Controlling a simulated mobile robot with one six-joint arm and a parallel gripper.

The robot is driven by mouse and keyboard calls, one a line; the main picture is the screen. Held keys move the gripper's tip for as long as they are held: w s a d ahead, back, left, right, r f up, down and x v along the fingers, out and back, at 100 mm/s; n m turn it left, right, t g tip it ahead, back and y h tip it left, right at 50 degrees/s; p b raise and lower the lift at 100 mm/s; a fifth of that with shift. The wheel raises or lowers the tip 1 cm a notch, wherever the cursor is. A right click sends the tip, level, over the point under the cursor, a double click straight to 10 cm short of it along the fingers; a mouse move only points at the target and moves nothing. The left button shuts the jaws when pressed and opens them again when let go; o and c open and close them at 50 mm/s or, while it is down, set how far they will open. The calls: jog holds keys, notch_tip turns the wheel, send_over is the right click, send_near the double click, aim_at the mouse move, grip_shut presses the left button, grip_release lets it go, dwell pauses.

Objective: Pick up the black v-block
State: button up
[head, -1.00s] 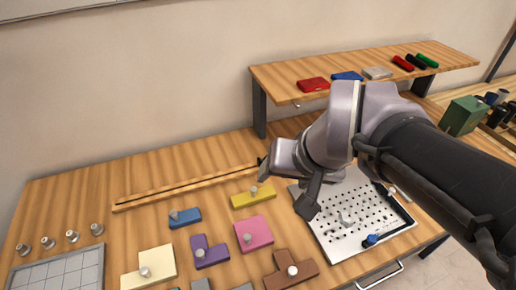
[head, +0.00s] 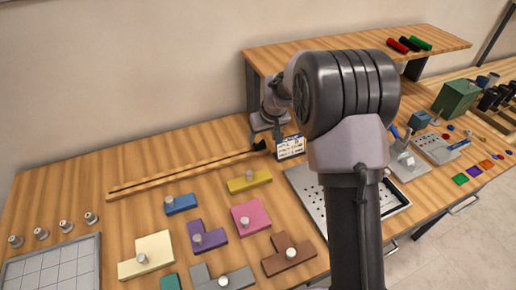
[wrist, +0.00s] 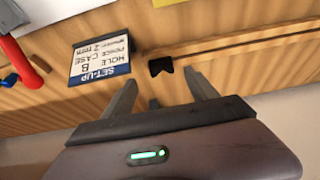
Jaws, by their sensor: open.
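The black v-block (wrist: 160,66) shows in the wrist view as a small dark notched shape, just beyond and between my fingertips. My gripper (wrist: 160,77) is open and empty, one finger on each side of the block in the picture. In the head view, my gripper (head: 266,126) hangs near the back of the workbench, and the dark v-block (head: 259,145) shows just below it at the right end of the slotted wooden rail. My arm hides part of the area around it.
A set-up card (head: 291,147) stands close to the right of the v-block; it also shows in the wrist view (wrist: 100,58). The slotted rail (head: 180,176) runs left. Knobbed coloured pieces, including a yellow one (head: 249,180), lie in front. A raised shelf (head: 440,52) stands behind.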

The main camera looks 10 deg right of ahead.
aim_at(259, 146)
jog(key=b+x, duration=0.2)
jog(key=x, duration=0.4)
jog(key=shift+a+f+b, duration=0.15)
jog(key=shift+f+b, duration=0.05)
jog(key=shift+b, duration=0.1)
jog(key=shift+w+f, duration=0.2)
jog(key=shift+w, duration=0.05)
jog(key=shift+s+r, duration=0.1)
jog(key=shift+r, duration=0.05)
jog(key=shift+c, duration=0.5)
jog(key=c, duration=1.4)
jog(key=shift+o, duration=0.2)
jog(key=shift+r+p, duration=0.4)
jog(key=shift+r, duration=0.1)
notch_tip(259, 146, up, 3)
jog(key=shift+f+p, duration=0.15)
jog(key=shift+p, duration=0.55)
jog(key=s+d, duration=0.1)
jog(key=s, duration=0.5)
jog(key=s+d, duration=0.1)
jog(key=s, duration=0.4)
jog(key=s+d, duration=0.1)
jog(key=s, duration=0.5)
jog(key=shift+s+d+f+b, duration=0.1)
jog(key=shift+s+d+b, duration=0.15)
jog(key=shift+s+b, duration=0.1)
